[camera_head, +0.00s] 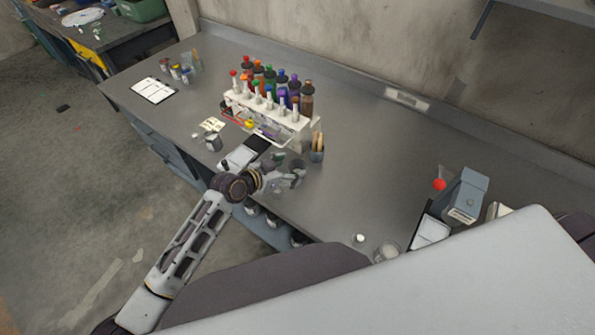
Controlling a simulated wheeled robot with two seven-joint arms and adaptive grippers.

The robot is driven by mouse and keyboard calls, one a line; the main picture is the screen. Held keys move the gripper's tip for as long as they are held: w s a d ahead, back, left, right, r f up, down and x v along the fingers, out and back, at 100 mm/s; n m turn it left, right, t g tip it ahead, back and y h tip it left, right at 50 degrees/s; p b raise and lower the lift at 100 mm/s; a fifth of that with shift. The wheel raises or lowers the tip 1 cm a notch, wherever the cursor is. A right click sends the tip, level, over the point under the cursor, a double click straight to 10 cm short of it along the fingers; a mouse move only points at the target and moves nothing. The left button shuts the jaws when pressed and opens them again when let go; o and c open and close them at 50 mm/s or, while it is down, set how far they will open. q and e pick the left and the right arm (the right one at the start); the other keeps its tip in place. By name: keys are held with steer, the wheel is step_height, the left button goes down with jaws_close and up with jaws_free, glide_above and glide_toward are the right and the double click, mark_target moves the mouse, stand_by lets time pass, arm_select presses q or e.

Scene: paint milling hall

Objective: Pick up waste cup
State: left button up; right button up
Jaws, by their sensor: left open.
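I cannot tell for certain which vessel is the waste cup. A small grey cup (214,141) stands near the front edge of the bench, left of my left gripper. A cup holding brushes (316,154) stands just right of and behind the gripper. A clear or pale cup (387,251) stands at the front edge farther right, partly cut off by my own body. My left gripper (287,173) is open over the front part of the bench, and nothing shows held in it. My right gripper is not in view.
A white rack (266,118) with several coloured bottles stands behind the gripper. A white pad (238,156) lies beside my left wrist. A grey-blue box (464,196) and a red ball (439,184) are at the right. The bench (375,165) is clear between.

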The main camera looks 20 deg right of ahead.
mark_target(303, 164)
arm_select(q)
steer(key=shift+p+x, duration=0.4)
steer(key=shift+x, duration=1.95)
steer(key=shift+r, duration=0.1)
steer(key=c, duration=1.1)
steer(key=shift+o, duration=0.2)
step_height(303, 164, up, 10)
steer(key=shift+b, duration=0.4)
